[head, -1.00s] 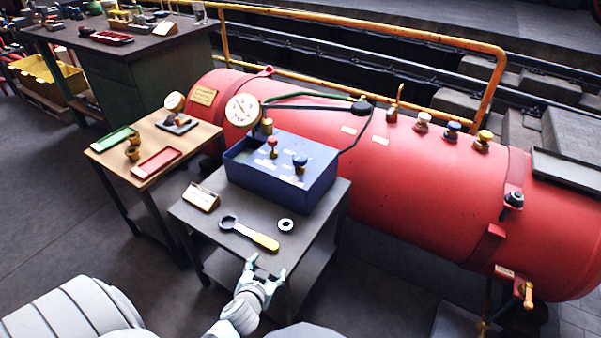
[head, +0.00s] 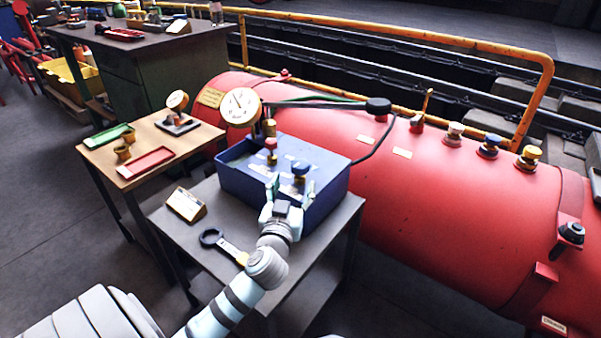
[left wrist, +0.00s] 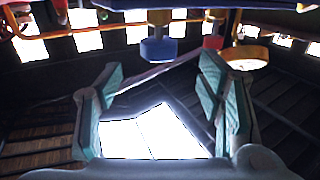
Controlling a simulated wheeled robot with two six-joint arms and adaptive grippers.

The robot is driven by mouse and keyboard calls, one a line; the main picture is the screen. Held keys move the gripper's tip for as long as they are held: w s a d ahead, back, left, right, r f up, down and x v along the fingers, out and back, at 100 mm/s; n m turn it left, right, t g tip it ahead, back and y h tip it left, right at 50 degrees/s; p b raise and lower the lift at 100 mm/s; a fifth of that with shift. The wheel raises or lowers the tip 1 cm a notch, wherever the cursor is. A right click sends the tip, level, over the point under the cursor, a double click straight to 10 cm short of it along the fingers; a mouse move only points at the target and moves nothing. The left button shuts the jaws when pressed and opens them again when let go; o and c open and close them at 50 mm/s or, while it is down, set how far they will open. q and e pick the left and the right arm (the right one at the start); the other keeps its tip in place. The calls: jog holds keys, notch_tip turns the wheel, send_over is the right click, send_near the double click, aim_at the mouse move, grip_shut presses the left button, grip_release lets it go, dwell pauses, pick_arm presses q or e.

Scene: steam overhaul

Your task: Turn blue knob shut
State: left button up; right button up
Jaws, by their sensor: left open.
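The blue knob (head: 301,171) stands upright on a brass stem on top of the blue box (head: 235,185). A red knob (head: 271,144) stands behind it to the left. My left gripper (head: 291,188) is open, at the near side of the box, with its fingertips just in front of and below the blue knob. In the left wrist view the blue knob (left wrist: 158,49) appears inverted, beyond the open fingers (left wrist: 165,95) and roughly between them, apart from both. Nothing is held. My right gripper is not in view.
A gauge (head: 240,107) rises behind the box. The red tank (head: 450,210) fills the right. A wooden table (head: 110,165) with trays stands left.

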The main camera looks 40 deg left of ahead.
aim_at(298, 173)
pick_arm(q)
jog(key=x, duration=0.3)
jog(key=b+x, duration=0.1)
jog(key=x, duration=0.2)
jog(key=shift+w+a+f, duration=0.1)
jog(key=shift+w+f, duration=0.15)
jog(key=shift+w+a+r, duration=0.1)
jog(key=shift+w+a, duration=0.15)
jog(key=shift+w, duration=0.25)
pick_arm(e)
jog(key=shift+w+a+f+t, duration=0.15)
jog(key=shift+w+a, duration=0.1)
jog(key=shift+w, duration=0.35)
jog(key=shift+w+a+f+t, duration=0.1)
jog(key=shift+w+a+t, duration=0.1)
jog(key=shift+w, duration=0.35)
pick_arm(q)
jog(key=shift+c, duration=0.6)
jog(key=c, duration=1)
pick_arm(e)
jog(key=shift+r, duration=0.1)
